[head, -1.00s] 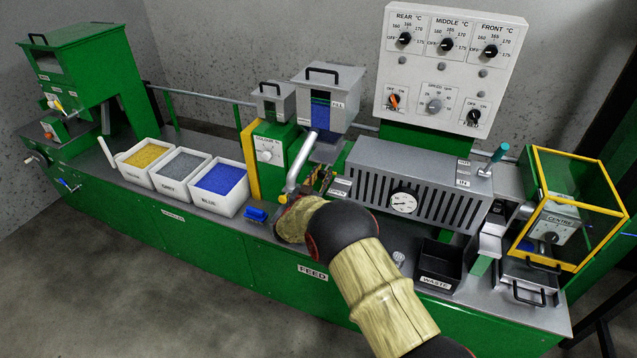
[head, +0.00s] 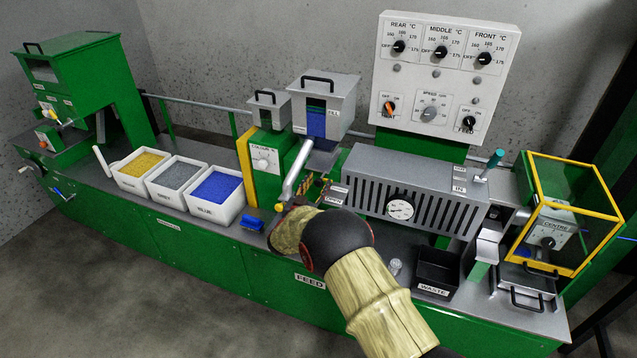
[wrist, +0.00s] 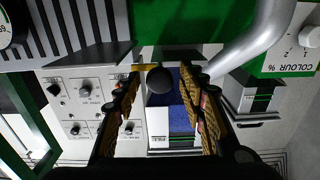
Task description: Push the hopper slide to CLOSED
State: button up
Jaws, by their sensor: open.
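The grey main hopper (head: 325,100), with a black top handle and a blue-filled window, stands behind the sloping metal tube. In the wrist view, which is upside down, the hopper (wrist: 170,118) is straight ahead. A round black knob (wrist: 160,80), apparently the slide's, sits between my fingertips, with a yellow strip (wrist: 146,67) beside it. My gripper (wrist: 162,74) is open, with one finger on each side of the knob; I cannot tell whether either touches it. In the head view my forearm and wrist mostly hide my gripper (head: 308,190) and the slide.
The sloping tube (head: 297,170) is close left of my gripper. The slotted heater barrel (head: 420,190) is close right. Bins of yellow, grey and blue pellets (head: 215,187) stand left, with a blue scoop (head: 252,223). A black waste bin (head: 437,272) is at the right front.

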jog(key=v, duration=1)
jog(key=shift+s, duration=0.35)
jog(key=shift+a, duration=0.15)
